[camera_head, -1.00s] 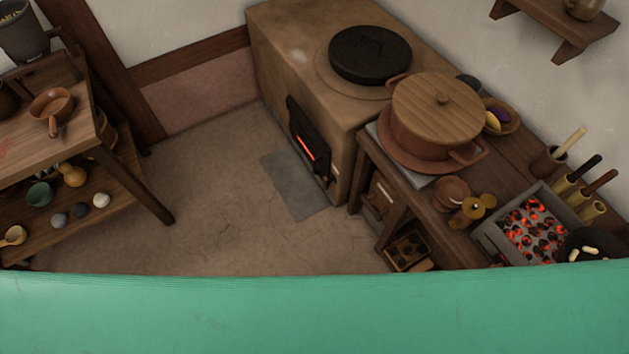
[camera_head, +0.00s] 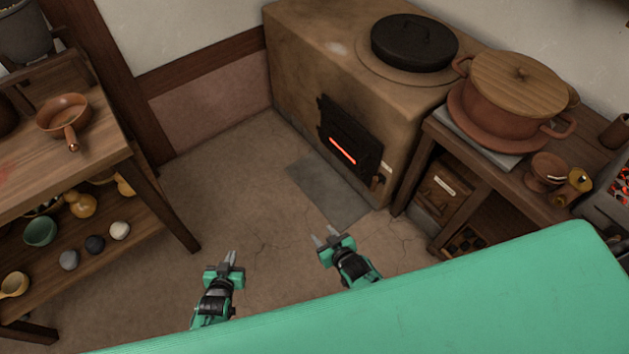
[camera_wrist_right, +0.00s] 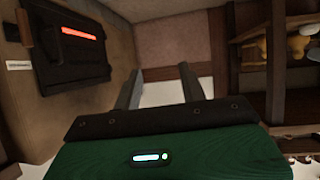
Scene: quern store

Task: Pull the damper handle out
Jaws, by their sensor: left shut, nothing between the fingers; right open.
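The clay stove (camera_head: 300,75) stands at the back, with a black fire door (camera_head: 350,138) and a glowing red slot in it. A small wooden handle (camera_head: 379,180), which looks like the damper handle, sits low on the stove front, right of the door, below a small pale label (camera_head: 387,167). In the right wrist view the fire door (camera_wrist_right: 75,65) and label (camera_wrist_right: 18,65) show at the left. My right gripper (camera_head: 325,238) is open and empty, in front of the stove and apart from it. My left gripper (camera_head: 230,258) is shut and empty, further left over the floor.
A grey slab (camera_head: 330,192) lies on the floor before the stove. A wooden counter (camera_head: 480,165) with a lidded pot (camera_head: 515,100) adjoins the stove's right. A shelf table (camera_head: 100,155) stands at left. The floor between is clear.

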